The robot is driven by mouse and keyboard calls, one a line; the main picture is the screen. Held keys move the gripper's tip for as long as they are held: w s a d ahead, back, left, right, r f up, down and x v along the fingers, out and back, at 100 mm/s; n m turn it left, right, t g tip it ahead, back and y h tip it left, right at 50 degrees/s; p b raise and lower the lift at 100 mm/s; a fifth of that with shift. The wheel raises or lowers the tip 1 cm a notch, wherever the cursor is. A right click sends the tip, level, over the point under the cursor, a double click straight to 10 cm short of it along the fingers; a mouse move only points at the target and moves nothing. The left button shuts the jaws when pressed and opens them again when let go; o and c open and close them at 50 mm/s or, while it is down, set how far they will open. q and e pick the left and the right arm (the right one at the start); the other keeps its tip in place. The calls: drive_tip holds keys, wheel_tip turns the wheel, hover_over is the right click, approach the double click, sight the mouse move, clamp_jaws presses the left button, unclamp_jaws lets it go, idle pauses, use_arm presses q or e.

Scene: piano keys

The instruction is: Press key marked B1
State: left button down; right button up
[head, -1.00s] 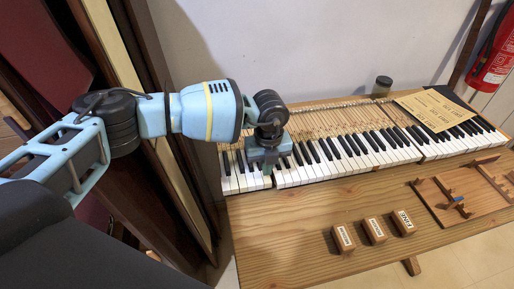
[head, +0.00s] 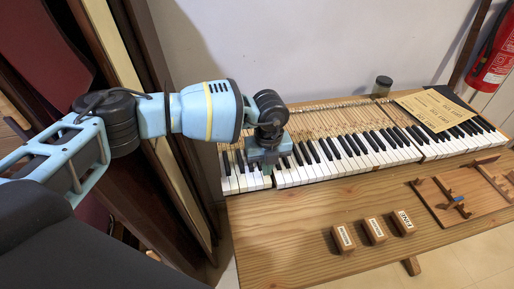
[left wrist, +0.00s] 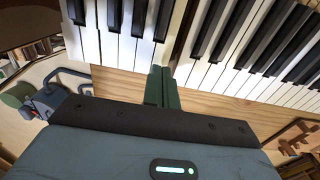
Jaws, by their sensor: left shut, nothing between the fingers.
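The piano keyboard (head: 355,158) runs along the table, with white keys in front and black keys behind. My left gripper (head: 267,168) points down at the front of the white keys near the keyboard's left end. In the left wrist view its two green fingers (left wrist: 161,88) are shut together with nothing between them. Their tips lie over the white keys (left wrist: 142,50) near a gap between key sections. I cannot tell whether they touch a key. No B1 marking is legible; the gripper hides part of the keys. My right gripper is not in view.
Three small labelled wooden blocks (head: 374,230) stand on the wooden table (head: 285,225) in front of the keys. A wooden board with pegs (head: 462,205) lies at the right. A sheet (head: 432,108) and a jar (head: 382,86) are behind. The table's front left is clear.

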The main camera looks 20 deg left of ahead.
use_arm(q)
drive_tip(key=shift+f, duration=0.15)
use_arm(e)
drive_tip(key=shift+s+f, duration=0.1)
use_arm(q)
drive_tip(key=shift+f, duration=1.15)
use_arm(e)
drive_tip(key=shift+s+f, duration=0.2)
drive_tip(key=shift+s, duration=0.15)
use_arm(q)
drive_tip(key=shift+r, duration=0.15)
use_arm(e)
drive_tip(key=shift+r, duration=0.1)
